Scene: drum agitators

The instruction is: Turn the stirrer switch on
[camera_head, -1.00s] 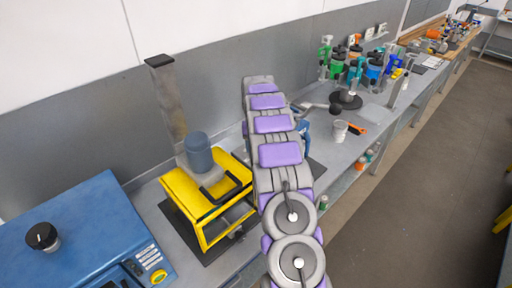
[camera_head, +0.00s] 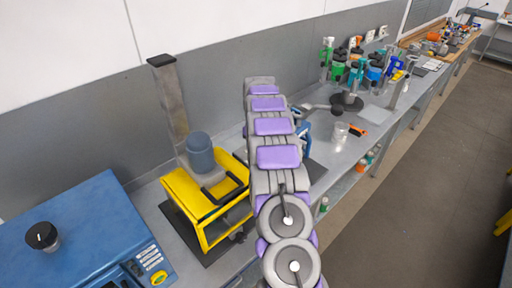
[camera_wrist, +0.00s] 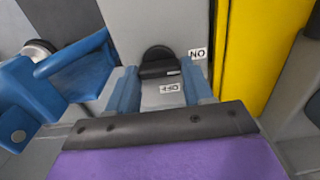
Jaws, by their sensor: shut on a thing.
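The stirrer switch (camera_wrist: 158,58) is a dark, rounded knob on a pale grey panel in the wrist view. An ON label (camera_wrist: 198,53) is to its right and an OFF label (camera_wrist: 170,88) is below it; both read upside down. A small white mark shows at the knob's lower right edge, on the ON side. My gripper (camera_wrist: 160,70) has its blue fingers on either side of the knob and is shut on it. In the head view my arm hides the gripper's end and the switch.
A yellow frame (camera_head: 182,184) with a grey column stands left of my arm; a yellow surface (camera_wrist: 248,45) is right of the switch in the wrist view. A blue machine (camera_head: 85,222) is at lower left. A clear cup (camera_head: 340,134) and stirrers are farther right. The floor aisle is clear.

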